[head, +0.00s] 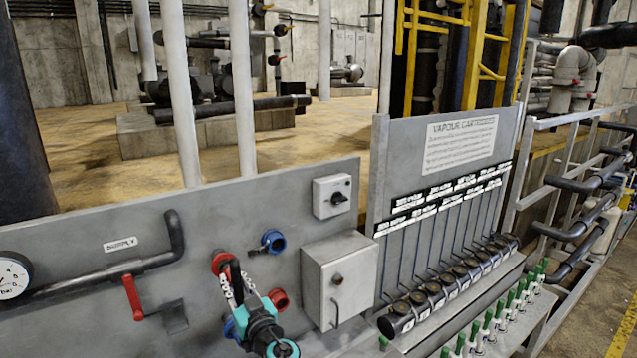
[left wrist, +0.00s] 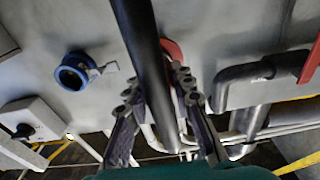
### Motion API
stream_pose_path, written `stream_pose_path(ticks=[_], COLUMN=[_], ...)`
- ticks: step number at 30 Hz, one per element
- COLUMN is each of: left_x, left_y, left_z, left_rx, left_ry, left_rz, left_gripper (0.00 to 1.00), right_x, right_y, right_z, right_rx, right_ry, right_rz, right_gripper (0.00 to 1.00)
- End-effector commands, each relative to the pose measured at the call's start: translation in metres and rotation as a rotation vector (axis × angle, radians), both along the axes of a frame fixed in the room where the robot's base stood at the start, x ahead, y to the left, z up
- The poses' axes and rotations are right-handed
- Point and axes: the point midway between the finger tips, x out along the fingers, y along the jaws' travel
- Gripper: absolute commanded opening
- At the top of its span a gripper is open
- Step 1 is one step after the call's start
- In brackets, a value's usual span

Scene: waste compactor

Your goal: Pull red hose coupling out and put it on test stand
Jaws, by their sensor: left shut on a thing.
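A red coupling (head: 219,260) is at the grey panel, with a short black hose or handle (head: 236,274) running down from it. In the left wrist view a dark tube (left wrist: 148,45) crosses between the fingers, and part of a red ring (left wrist: 171,49) shows behind it, against the panel. My left gripper (head: 238,286), teal at the wrist, is closed around this dark part close to the panel; its fingers (left wrist: 158,88) hide some of the coupling. A second red coupling (head: 279,299) sits lower right. My right gripper is not in view. I cannot tell which thing is the test stand.
A blue coupling (head: 272,242) is on the panel to the right; another (head: 231,329) is partly behind my gripper. A grey box (head: 340,278), a switch (head: 332,196), a red lever (head: 132,297) and a gauge (head: 14,277) stick out nearby. A cartridge rack (head: 440,215) stands at right.

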Motion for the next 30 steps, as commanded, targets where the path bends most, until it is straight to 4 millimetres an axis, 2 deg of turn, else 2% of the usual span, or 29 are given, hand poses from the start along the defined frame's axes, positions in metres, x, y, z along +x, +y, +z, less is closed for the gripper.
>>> stream_pose_path(ticks=[30], left_x=[-0.0084], left_y=[-0.0059], left_z=[0.0002], left_rx=[0.0], left_ry=[0.0], left_rz=[0.0], left_gripper=[0.0], right_x=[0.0], right_y=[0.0], right_z=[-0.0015], right_rx=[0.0], right_ry=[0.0], right_rz=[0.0], right_gripper=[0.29])
